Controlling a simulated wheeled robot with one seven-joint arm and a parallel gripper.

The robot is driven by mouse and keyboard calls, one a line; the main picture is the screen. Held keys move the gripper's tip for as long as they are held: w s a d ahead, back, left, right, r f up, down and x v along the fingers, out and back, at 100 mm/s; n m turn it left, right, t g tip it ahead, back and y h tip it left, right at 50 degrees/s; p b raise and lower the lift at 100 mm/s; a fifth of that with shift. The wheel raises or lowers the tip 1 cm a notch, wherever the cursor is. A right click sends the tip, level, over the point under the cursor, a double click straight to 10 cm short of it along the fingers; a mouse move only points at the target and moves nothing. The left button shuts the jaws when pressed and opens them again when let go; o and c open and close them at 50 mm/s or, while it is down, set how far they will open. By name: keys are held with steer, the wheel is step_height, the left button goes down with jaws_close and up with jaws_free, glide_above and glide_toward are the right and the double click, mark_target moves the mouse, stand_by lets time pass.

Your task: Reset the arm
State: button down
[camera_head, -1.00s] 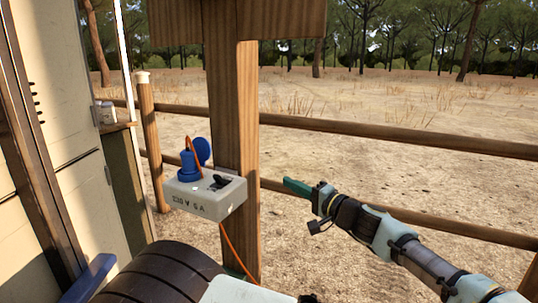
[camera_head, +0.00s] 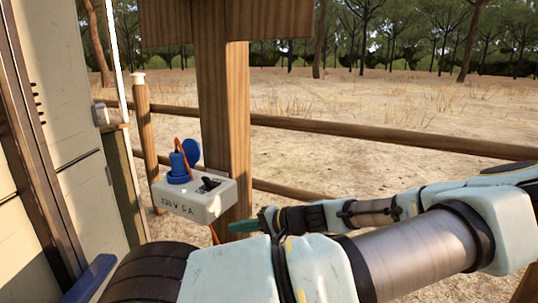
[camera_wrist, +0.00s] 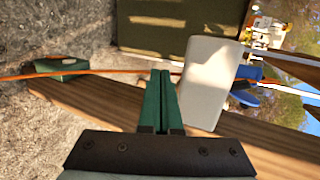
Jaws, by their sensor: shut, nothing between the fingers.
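My gripper (camera_head: 252,224) shows in the head view with its green fingers pointing left, just below and to the right of the socket box and in front of the wooden post. In the wrist view my gripper's green fingers (camera_wrist: 163,85) are together, with nothing between them. My arm is folded across the lower right of the head view and hides part of the ground and fence.
A grey socket box (camera_head: 195,199) marked 230 V is fixed to the wooden post (camera_head: 224,120), with a blue plug (camera_head: 178,168) and orange cable in it. A wooden rail fence (camera_head: 390,138) runs behind. A pale cabinet-like wall (camera_head: 60,90) stands at left.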

steer(key=s+a+f+n+g+h, duration=0.25)
steer(key=s+f+g+h, duration=0.2)
steer(key=s, duration=0.25)
steer(key=s+d+g+h, duration=0.2)
steer(key=s+d+h, duration=0.1)
steer(key=s+h, duration=0.1)
step_height(320, 180, up, 33)
steer(key=w+t+h+p, duration=0.1)
steer(key=t+h+p, duration=0.2)
steer(key=p, duration=1.6)
steer(key=shift+d+n+h+p, duration=0.35)
steer(key=shift+d+h+p, duration=0.05)
steer(key=shift+h, duration=0.35)
steer(key=shift+r+t, duration=0.1)
steer(key=shift+t, duration=0.15)
